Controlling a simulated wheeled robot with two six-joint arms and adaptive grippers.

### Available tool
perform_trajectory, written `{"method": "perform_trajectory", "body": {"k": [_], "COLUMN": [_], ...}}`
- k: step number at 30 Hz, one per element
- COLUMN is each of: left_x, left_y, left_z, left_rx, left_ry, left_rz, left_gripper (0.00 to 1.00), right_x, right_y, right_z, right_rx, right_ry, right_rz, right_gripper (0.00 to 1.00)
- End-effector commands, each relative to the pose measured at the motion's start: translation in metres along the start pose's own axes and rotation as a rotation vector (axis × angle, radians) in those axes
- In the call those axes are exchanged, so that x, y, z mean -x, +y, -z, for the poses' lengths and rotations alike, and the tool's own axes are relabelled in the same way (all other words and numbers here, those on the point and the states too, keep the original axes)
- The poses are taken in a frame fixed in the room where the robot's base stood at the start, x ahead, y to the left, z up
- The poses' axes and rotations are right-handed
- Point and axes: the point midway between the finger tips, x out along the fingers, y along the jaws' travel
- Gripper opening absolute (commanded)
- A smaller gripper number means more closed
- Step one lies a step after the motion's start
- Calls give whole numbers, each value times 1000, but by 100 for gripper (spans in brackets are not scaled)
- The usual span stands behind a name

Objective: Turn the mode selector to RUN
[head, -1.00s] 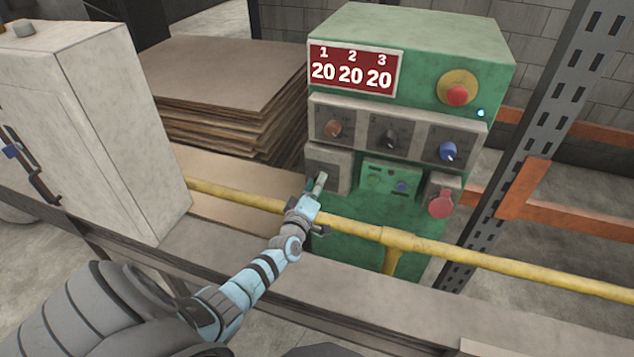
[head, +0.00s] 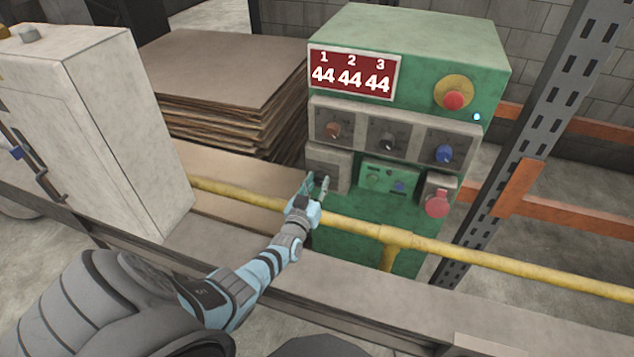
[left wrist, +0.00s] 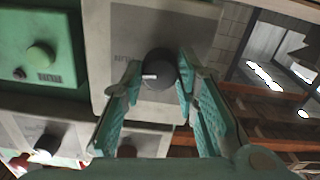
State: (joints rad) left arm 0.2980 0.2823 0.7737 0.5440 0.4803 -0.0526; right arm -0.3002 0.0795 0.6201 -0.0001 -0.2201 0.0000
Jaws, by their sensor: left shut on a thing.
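The mode selector, a round black knob (left wrist: 160,66) with a white pointer mark, sits on a grey plate (left wrist: 102,18) in the left wrist view. Small lettering beside it is too small to read surely. My left gripper (left wrist: 157,78) has its teal fingers on both sides of the knob and is shut on it. In the head view my left gripper (head: 316,187) is at the grey box (head: 336,159) on the lower left of the green cabinet (head: 420,30); the fingers hide the knob there. My right gripper is not in view.
A yellow rail (head: 470,257) runs across in front of the cabinet, close to my left wrist. The red display (head: 352,73) reads 44 44 44. Three other knobs, a red stop button (head: 454,99) and a red part (head: 437,204) are nearby. Stacked boards (head: 225,70) lie left.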

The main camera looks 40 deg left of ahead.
Motion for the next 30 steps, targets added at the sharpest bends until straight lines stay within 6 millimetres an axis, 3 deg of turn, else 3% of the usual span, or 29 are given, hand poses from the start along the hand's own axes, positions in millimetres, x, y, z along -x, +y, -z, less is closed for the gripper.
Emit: {"method": "perform_trajectory", "body": {"k": [10,26,27,30], "left_x": [0,0,0,0], "left_y": [0,0,0,0], "left_z": [-1,-1,-1,-1], "left_rx": [-151,-179,-179,-178], "left_ry": [-3,-1,-2,-1], "left_rz": [0,0,0,0], "left_gripper": [0,0,31,47], "right_x": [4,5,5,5], "right_y": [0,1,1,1], "right_z": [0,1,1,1], "right_rx": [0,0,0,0], "right_ry": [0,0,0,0], "right_rz": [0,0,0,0], "right_gripper": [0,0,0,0]}}
